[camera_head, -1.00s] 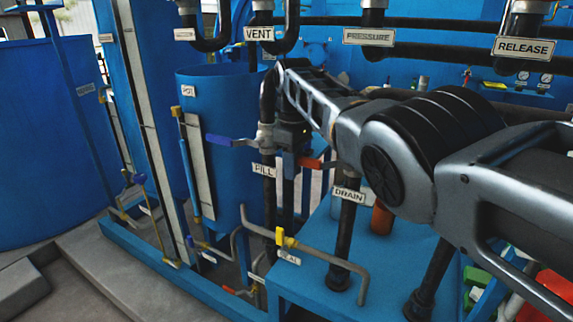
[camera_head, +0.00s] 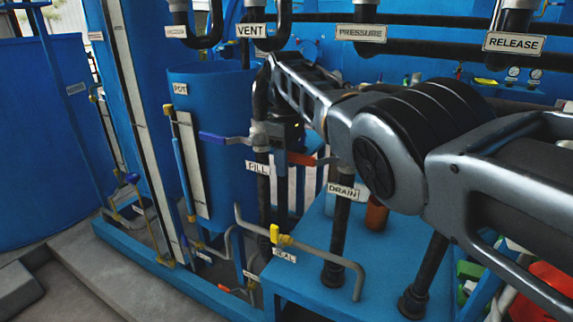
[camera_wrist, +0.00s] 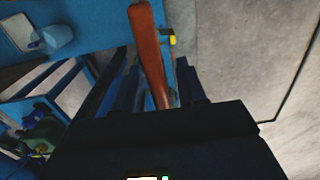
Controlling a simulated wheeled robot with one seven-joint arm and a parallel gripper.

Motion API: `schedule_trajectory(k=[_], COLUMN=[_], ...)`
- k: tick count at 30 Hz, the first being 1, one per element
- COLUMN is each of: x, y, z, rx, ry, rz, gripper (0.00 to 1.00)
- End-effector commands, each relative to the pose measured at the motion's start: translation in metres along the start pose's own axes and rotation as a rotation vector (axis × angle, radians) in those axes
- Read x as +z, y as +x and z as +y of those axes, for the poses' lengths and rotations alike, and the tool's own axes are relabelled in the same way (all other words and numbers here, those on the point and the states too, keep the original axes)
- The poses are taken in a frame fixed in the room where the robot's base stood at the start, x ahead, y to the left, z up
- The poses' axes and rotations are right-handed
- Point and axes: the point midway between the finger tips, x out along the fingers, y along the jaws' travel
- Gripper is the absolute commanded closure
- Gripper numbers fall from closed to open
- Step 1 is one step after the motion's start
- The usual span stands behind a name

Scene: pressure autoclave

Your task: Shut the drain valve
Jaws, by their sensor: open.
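The drain valve's red-orange lever (camera_head: 302,159) shows in the head view, above and left of the DRAIN label (camera_head: 342,190) on its dark upright pipe (camera_head: 336,240). In the wrist view the lever (camera_wrist: 150,55) runs lengthwise between the two dark fingers of my gripper (camera_wrist: 152,85). The fingers are open, one on each side of the lever, and I cannot tell whether either touches it. In the head view my gripper is partly hidden among the dark pipes, and its fingertips are hard to make out. The valve body is not clear.
A blue-handled FILL valve (camera_head: 225,139) is close on the left. A yellow-handled SEAL valve (camera_head: 280,236) sits lower, on a bent grey pipe. The blue pot (camera_head: 225,90) stands behind. VENT, PRESSURE and RELEASE pipes hang above. Bare concrete floor (camera_head: 85,285) lies lower left.

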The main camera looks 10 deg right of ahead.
Motion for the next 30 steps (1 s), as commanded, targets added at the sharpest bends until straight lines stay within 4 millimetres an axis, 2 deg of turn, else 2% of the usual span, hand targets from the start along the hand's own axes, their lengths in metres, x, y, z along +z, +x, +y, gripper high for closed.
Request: schedule_trajectory(k=[6,12,18,30], x=[-0.001,0.0,0.0,0.0], y=[-0.036,-0.061,-0.067,-0.067], z=[0.001,0.0,0.0,0.0], rx=[0.003,0.001,0.0,-0.001], ry=[0.0,0.0,0.0,0.0], rz=[0.002,0.0,-0.001,-0.001], gripper=[0.6,0.6,0.6,0.6])
